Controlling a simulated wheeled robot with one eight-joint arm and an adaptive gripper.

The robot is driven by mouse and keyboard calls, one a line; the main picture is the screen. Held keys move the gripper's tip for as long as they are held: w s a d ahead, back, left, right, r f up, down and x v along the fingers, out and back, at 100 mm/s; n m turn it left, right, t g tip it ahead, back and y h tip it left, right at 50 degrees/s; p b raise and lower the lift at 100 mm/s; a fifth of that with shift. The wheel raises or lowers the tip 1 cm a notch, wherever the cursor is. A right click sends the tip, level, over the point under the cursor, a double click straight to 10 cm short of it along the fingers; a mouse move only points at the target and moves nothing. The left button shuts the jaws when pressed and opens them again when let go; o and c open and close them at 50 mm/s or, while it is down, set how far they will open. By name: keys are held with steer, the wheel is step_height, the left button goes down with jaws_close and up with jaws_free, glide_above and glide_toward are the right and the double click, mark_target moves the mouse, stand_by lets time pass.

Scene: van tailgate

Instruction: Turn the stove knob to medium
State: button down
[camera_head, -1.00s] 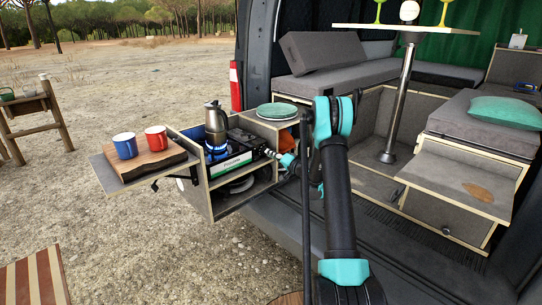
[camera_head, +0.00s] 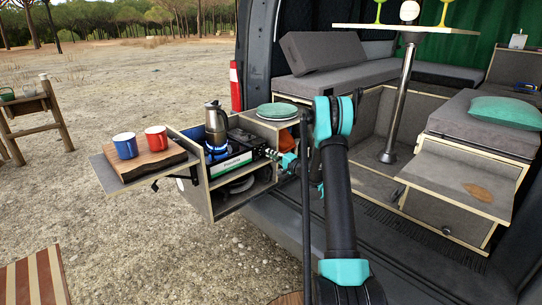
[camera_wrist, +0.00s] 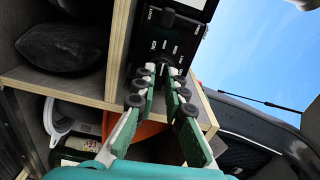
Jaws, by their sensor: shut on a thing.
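The stove (camera_head: 236,156) sits in the pull-out kitchen box, with its black control panel (camera_wrist: 178,30) facing my gripper in the wrist view. A blue flame (camera_head: 217,149) burns under the moka pot (camera_head: 216,117). My gripper (camera_wrist: 164,76) is at the panel, its two green-padded fingers shut on the stove knob. The knob is mostly hidden between the fingertips, so its exact setting cannot be read. In the head view my wrist (camera_head: 286,160) reaches in from the right of the box.
A shelf holds a red mug (camera_head: 156,138) and a blue mug (camera_head: 125,146) on a wooden board. Plates (camera_head: 277,110) lie on the box beside the stove. Wooden dividers (camera_wrist: 118,45) and an orange thing (camera_wrist: 140,128) are close to my fingers.

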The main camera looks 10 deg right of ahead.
steer(key=m, duration=0.5)
steer(key=shift+m, duration=0.3)
stand_by(0.4)
steer(key=c, duration=1.6)
jaws_free()
steer(key=v, duration=1.2)
